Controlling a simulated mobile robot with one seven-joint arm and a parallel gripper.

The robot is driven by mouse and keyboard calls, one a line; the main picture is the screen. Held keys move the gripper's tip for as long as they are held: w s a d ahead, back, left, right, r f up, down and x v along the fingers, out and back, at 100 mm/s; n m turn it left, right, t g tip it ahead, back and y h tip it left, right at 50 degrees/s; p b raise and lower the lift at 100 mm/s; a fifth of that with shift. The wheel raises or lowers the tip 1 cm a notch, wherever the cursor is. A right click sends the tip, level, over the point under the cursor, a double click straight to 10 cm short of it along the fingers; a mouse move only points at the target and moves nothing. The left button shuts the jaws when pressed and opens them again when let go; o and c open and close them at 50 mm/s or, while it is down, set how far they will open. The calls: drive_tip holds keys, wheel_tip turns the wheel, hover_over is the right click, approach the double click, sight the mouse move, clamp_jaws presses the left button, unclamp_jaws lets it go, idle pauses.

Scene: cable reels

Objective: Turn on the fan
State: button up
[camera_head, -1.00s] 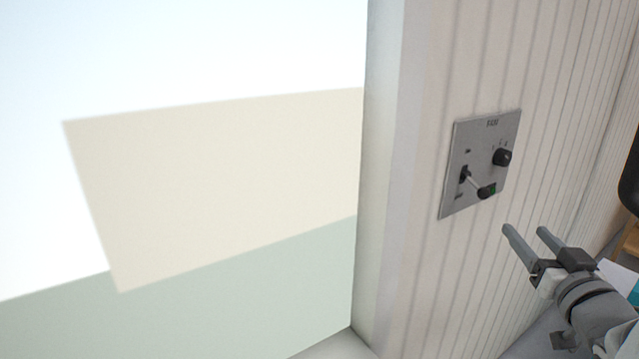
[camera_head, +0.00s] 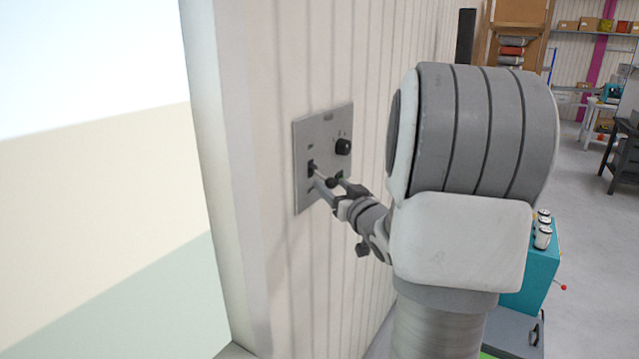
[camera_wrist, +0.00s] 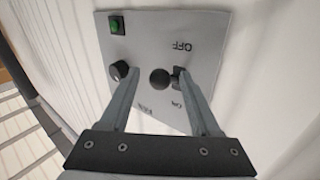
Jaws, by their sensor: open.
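The grey fan switch panel (camera_head: 322,125) is mounted on the ribbed white wall; it also shows upside down in the wrist view (camera_wrist: 150,35). Its toggle lever has a black ball end (camera_wrist: 160,79). The labels OFF and ON show to the right of the ball. A black rotary knob (camera_head: 343,147) sits beside the lever, and a green light or button (camera_wrist: 116,25) is near a panel corner. My gripper (camera_wrist: 165,76) is open at the panel, its fingers on either side of the lever's ball. Whether a finger touches the lever I cannot tell.
My own arm covers the middle of the head view. A teal box (camera_head: 533,270) with white cylinders on top stands to the right. Shelves (camera_head: 590,35) and a dark workbench (camera_head: 622,150) are farther back. Open floor lies at right.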

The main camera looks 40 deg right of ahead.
drive_tip(key=shift+x, duration=0.85)
drive_tip(key=shift+c, duration=0.3)
clamp_jaws()
